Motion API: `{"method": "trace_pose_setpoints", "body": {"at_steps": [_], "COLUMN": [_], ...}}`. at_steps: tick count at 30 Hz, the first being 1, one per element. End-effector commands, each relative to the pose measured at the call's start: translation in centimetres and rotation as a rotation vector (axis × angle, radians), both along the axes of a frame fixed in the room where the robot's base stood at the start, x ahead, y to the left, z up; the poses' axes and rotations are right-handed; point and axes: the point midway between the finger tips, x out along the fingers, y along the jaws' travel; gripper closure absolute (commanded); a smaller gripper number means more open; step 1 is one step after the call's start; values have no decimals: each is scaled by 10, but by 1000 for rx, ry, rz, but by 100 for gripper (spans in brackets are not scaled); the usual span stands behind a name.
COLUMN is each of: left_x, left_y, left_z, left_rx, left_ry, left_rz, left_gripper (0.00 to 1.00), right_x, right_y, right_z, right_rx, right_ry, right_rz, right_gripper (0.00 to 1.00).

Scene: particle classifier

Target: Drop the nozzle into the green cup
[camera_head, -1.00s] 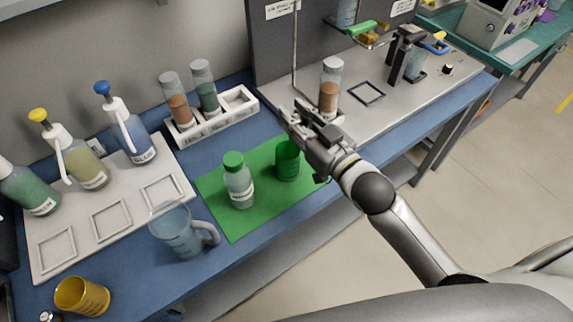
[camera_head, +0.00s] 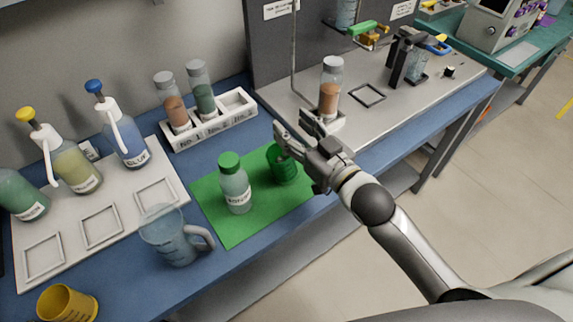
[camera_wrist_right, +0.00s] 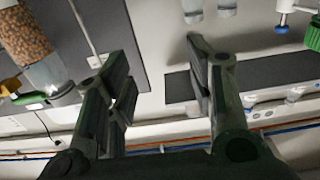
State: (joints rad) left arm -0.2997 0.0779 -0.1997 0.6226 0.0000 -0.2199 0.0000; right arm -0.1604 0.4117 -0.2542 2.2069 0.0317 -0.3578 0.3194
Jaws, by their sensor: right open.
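The green cup (camera_head: 291,172) stands upright on the green mat (camera_head: 226,228), partly hidden by my right gripper. My right gripper (camera_head: 292,126) is above and just beyond the cup's far right side in the head view, with its fingers apart. The gap between the fingertips also shows in the right wrist view (camera_wrist_right: 158,75), and nothing is seen held there. I cannot pick out the nozzle for certain in either view, and the inside of the cup is mostly hidden. My left gripper is not in view.
A green-capped bottle (camera_head: 235,188) stands left of the cup. A clear jug (camera_head: 172,238) and a yellow cup (camera_head: 68,303) are nearer the front. A white rack (camera_head: 212,128) with jars is behind. A jar of brown grains (camera_head: 329,100) stands beyond the gripper.

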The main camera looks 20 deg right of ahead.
Motion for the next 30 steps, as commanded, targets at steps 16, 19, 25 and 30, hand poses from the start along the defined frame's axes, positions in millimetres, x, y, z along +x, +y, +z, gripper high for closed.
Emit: {"method": "trace_pose_setpoints", "body": {"at_steps": [16,19,25,30], "left_x": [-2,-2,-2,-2], "left_y": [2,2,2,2], "left_z": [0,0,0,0], "left_rx": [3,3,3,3], "left_ry": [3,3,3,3], "left_rz": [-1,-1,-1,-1], "left_gripper": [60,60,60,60], "right_x": [-42,-58,-86,-102], "right_y": [-16,-21,-31,-37], "right_z": [-2,-2,-2,-2], "right_rx": [-1,-1,-1,0], "right_ry": [5,5,5,3], "right_rz": [-1,0,0,-1], "right_gripper": [51,51,51,51]}}
